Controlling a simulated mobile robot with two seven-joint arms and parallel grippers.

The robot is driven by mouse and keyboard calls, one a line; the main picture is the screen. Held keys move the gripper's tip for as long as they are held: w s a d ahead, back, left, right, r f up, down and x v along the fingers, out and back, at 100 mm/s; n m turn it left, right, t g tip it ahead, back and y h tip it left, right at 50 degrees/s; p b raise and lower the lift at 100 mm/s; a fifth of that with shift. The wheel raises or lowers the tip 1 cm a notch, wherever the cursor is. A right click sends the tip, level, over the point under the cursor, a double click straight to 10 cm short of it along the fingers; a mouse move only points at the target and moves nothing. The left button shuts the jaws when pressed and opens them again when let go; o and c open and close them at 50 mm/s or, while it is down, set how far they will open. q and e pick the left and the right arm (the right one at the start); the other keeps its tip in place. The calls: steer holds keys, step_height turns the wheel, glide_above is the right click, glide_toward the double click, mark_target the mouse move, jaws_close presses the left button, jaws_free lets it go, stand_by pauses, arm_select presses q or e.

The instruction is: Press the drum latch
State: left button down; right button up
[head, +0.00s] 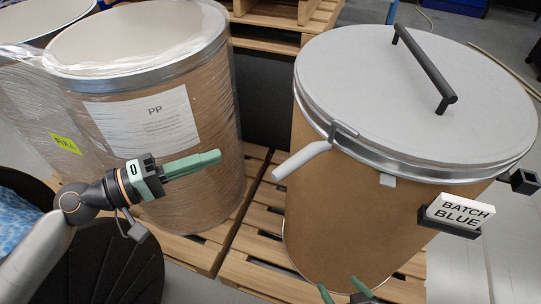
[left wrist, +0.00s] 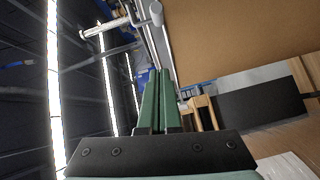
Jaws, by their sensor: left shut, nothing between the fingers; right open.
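The brown drum (head: 345,215) on the right has a grey lid (head: 370,80) with a metal clamp ring around its rim. The drum latch (head: 302,159) is a pale grey lever hinged at the ring's front left; it sticks out from the drum toward the lower left. A pale lever that looks like the latch shows at the top of the left wrist view (left wrist: 105,25). My left gripper (head: 219,156) is shut and empty, left of the lever's free end and apart from it. My right gripper (head: 343,290) is open at the bottom edge, in front of the drum; only its fingertips show.
An open drum (head: 190,120) with a PP label and plastic wrap stands close behind my left gripper. Wooden pallets (head: 245,235) lie under the drums. A BATCH BLUE sign (head: 460,211) stands at right. A black bar handle (head: 425,68) rises from the lid. A gap separates the drums.

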arm_select(q)
steer(key=shift+d, duration=0.1)
arm_select(e)
steer(key=shift+r, duration=0.1)
arm_select(q)
steer(key=w+d+f+p, duration=0.1)
steer(key=d+p, duration=0.4)
steer(key=d, duration=0.6)
steer(key=shift+w+f, duration=0.2)
steer(key=shift+w, duration=0.3)
arm_select(e)
steer(key=shift+s+d+r, duration=0.1)
steer(key=shift+d+r, duration=0.05)
steer(key=shift+r, duration=1.05)
steer(key=shift+s+d+r, duration=0.1)
steer(key=shift+d+r, duration=0.05)
steer(key=shift+r, duration=1.05)
